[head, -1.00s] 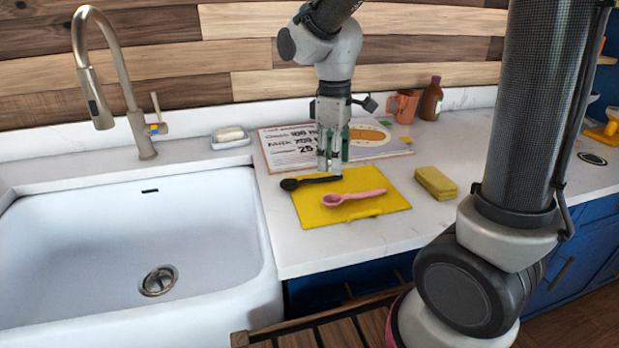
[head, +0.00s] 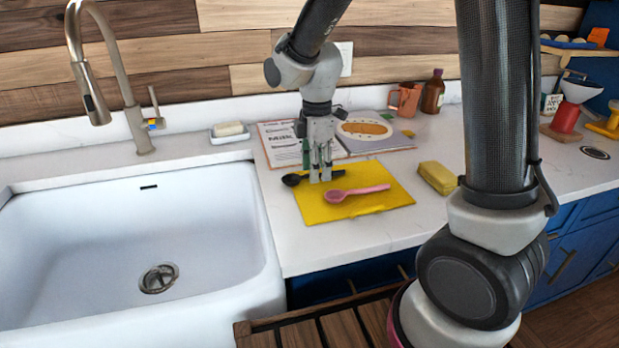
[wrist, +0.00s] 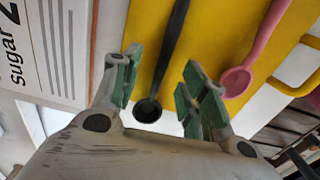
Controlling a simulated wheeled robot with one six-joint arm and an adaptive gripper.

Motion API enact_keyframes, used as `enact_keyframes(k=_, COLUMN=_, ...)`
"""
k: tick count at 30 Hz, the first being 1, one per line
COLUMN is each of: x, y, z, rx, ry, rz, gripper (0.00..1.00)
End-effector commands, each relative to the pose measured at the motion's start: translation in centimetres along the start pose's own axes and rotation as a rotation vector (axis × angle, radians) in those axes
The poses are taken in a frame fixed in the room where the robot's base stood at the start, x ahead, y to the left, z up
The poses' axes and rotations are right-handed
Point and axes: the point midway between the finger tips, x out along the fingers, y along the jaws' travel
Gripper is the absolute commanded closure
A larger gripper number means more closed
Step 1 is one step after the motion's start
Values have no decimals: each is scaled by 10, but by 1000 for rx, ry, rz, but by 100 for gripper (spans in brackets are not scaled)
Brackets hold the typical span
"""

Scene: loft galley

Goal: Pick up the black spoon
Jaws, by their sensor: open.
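The black spoon (head: 292,179) lies across the back part of the yellow cutting board (head: 372,211), its bowl toward the left. My gripper (head: 320,178) points down at its handle, and the fingers hide part of the handle. In the wrist view, the black spoon (wrist: 168,57) runs between the two open green-padded fingers (wrist: 158,95), its bowl near the left finger. I cannot tell whether the fingertips touch the board. A pink spoon (head: 357,192) lies in front of the black one; it also shows in the wrist view (wrist: 262,47), right of the right finger.
An open recipe book (head: 372,138) lies behind the board. A yellow sponge (head: 437,178) is to the right, and a copper mug (head: 406,99) and brown bottle (head: 432,92) stand at the back. The white sink (head: 215,215) opens to the left.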

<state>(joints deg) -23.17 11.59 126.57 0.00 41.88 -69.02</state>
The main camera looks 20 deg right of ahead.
Motion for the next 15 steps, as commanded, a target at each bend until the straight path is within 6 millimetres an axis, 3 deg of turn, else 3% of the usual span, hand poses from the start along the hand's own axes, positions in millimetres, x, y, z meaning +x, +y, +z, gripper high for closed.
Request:
enact_keyframes(k=3, x=10, y=0, z=0, rx=1, ry=-1, rz=-1, gripper=57)
enact_keyframes(k=10, x=10, y=0, z=0, rx=1, ry=0, rz=0, gripper=59)
enact_keyframes(k=15, x=10, y=0, z=0, rx=1, ry=0, rz=0, gripper=90)
